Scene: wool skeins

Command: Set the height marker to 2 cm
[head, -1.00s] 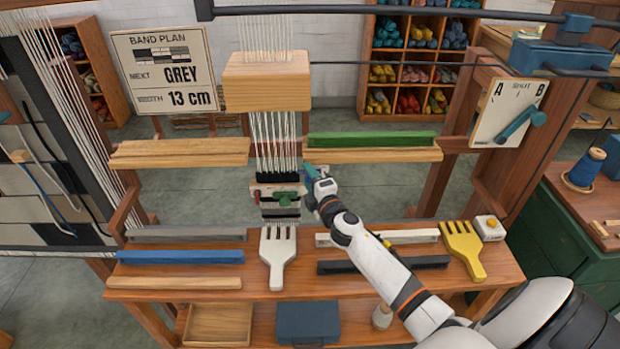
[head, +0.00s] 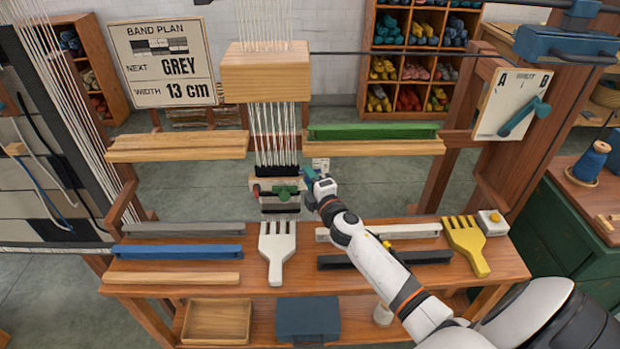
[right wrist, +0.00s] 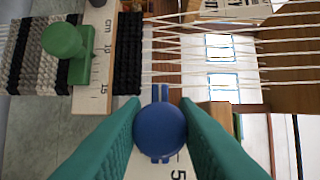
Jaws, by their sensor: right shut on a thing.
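In the right wrist view, a round blue knob (right wrist: 160,130) sits on a pale scale strip (right wrist: 150,165) with a printed 5 near the bottom edge. It looks like the height marker; its exact reading is hidden. My right gripper (right wrist: 160,112) has its two teal fingers on either side of the knob, shut on it. In the head view, my right gripper (head: 308,178) is just right of the woven band (head: 280,206). A green knob (right wrist: 62,40) sits over the band beside a wooden cm ruler (right wrist: 95,60) reading 10 and 15. My left gripper is not in view.
White warp threads (head: 272,130) run up to a wooden block (head: 266,78). The bench (head: 380,285) holds a white comb (head: 277,250), a yellow comb (head: 467,245) and several coloured bars. A sign (head: 163,65) reads GREY, 13 cm. An A/B dial board (head: 513,103) stands right.

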